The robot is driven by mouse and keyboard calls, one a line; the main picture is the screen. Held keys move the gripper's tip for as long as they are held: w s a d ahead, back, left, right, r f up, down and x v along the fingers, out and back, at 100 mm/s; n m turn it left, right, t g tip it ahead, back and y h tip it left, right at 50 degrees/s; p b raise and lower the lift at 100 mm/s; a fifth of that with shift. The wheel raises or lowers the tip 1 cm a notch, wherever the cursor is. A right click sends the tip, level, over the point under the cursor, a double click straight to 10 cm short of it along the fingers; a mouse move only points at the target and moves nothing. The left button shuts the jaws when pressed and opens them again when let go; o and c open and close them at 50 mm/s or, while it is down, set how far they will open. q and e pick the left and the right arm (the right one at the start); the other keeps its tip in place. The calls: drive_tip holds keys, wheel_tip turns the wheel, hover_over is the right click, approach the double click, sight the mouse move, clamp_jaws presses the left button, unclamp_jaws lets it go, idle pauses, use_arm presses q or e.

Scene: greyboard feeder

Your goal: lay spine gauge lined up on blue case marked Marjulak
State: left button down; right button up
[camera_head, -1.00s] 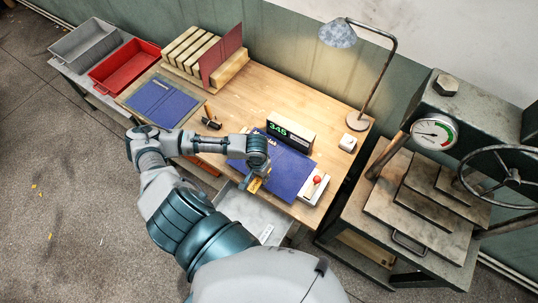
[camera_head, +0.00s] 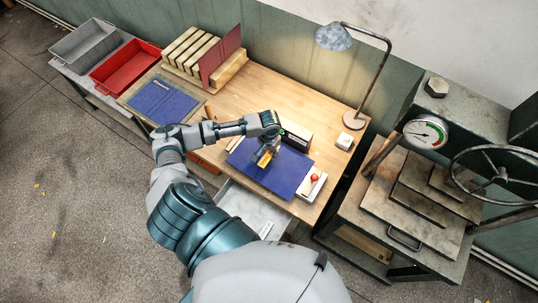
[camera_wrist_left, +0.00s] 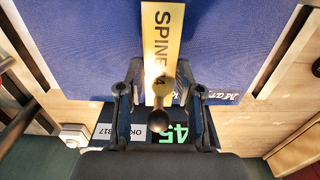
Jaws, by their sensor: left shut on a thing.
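The spine gauge (camera_wrist_left: 162,40) is a yellow strip with black "SPINE" lettering and a dark round knob; it also shows in the head view (camera_head: 265,158). My left gripper (camera_wrist_left: 160,82) is shut on the gauge near its knob end. The blue case (camera_head: 290,182) lies open and flat on the bench, with white "Marjulak" script partly readable in the left wrist view (camera_wrist_left: 232,97). The gauge is over the case, roughly along its length in the wrist view. I cannot tell whether it touches the cover. My right gripper is out of view.
A number display (camera_head: 296,136) stands just behind the case. A small block with a red knob (camera_head: 312,184) is at the case's right end. A lamp (camera_head: 354,118) and a press (camera_head: 415,190) are farther right. A second blue case (camera_head: 162,101) lies left.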

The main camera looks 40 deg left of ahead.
sight(270, 154)
use_arm(q)
drive_tip(key=shift+w+d, duration=0.2)
drive_tip(key=shift+d, duration=0.05)
drive_tip(key=shift+d+f, duration=0.25)
drive_tip(key=shift+d, duration=0.05)
drive_tip(key=shift+d+f, duration=0.2)
drive_tip(key=shift+f, duration=1.05)
drive_tip(key=shift+a+f, duration=0.1)
drive_tip(key=shift+a, duration=0.2)
drive_tip(key=c, duration=1.1)
unclamp_jaws()
drive_tip(key=shift+s+a+f, duration=0.1)
drive_tip(key=shift+a, duration=0.1)
drive_tip(key=o, duration=0.3)
drive_tip(key=shift+a, duration=0.2)
drive_tip(key=shift+o, duration=0.2)
drive_tip(key=shift+d+r, duration=0.25)
drive_tip(key=shift+d, duration=0.15)
wheel_tip(270, 154, up, 12)
drive_tip(key=shift+f, duration=0.15)
